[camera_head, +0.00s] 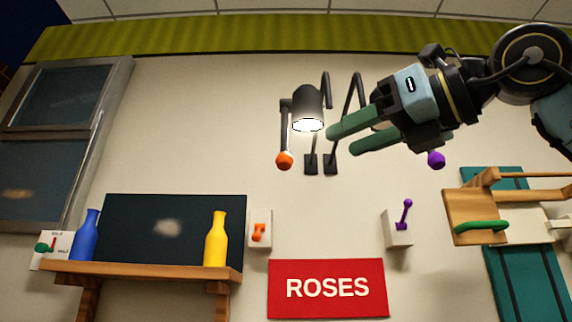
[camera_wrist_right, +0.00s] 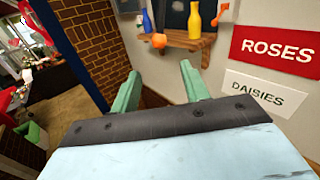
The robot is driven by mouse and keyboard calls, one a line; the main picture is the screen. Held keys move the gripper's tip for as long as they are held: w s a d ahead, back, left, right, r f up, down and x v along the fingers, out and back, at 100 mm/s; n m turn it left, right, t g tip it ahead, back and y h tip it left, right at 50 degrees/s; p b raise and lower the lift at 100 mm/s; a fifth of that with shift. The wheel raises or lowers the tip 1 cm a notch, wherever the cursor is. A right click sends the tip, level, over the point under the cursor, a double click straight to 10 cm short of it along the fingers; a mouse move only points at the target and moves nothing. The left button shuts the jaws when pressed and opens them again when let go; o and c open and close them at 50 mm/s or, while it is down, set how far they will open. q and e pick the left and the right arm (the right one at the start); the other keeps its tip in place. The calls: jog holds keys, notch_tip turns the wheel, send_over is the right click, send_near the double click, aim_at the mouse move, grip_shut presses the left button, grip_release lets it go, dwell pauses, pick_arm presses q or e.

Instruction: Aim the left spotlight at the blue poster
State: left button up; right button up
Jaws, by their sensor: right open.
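The left spotlight (camera_head: 308,108) is a dark grey can on the wall with its lit opening facing down. Its lever ends in an orange ball (camera_head: 284,160), which also shows beyond and between my fingers in the right wrist view (camera_wrist_right: 158,41). My right gripper (camera_head: 345,138) is open, its green fingers pointing left, just right of the spotlight in the picture. Nothing is between its fingers. It hides most of a second lamp, whose purple ball (camera_head: 436,160) shows below it. I cannot identify a clearly blue poster. My left gripper is out of view.
A wooden shelf (camera_head: 140,270) holds blue (camera_head: 86,236) and yellow (camera_head: 216,240) bottles before a dark panel (camera_head: 135,222). Wall switches with orange (camera_head: 260,232) and purple (camera_head: 404,214) levers flank bare wall above a red ROSES sign (camera_head: 327,270). A wooden rack (camera_head: 466,207) stands right.

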aim_at(291, 161)
jog(key=p+x, duration=0.4)
jog(key=x, duration=0.8)
jog(key=shift+w+a+r+p, duration=0.2)
jog(key=shift+w+a+p, duration=0.1)
jog(key=shift+p, duration=0.1)
grip_shut()
